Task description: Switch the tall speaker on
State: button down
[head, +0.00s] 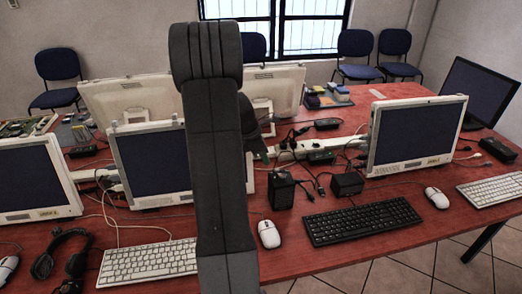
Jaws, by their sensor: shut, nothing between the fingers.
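A tall black box-shaped speaker (281,189) stands upright on the red table, just right of my raised arm. A lower, wider black box (347,185) stands to its right. My arm crosses the middle of the view and hides part of the table. No switch on the tall box can be made out.
A white power strip (318,145) with plugs and tangled black cables lies behind the boxes. A white mouse (269,234) and a black keyboard (362,221) lie in front. Monitors (416,135) stand on both sides. Bare table shows at the front right.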

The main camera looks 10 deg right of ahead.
aim_at(277, 169)
jog(key=shift+x, duration=2.15)
jog(key=shift+d+p, duration=0.4)
jog(key=shift+d, duration=0.8)
jog(key=shift+a, duration=0.1)
jog(key=shift+r, duration=0.1)
jog(key=p+v, duration=0.7)
jog(key=v, duration=0.3)
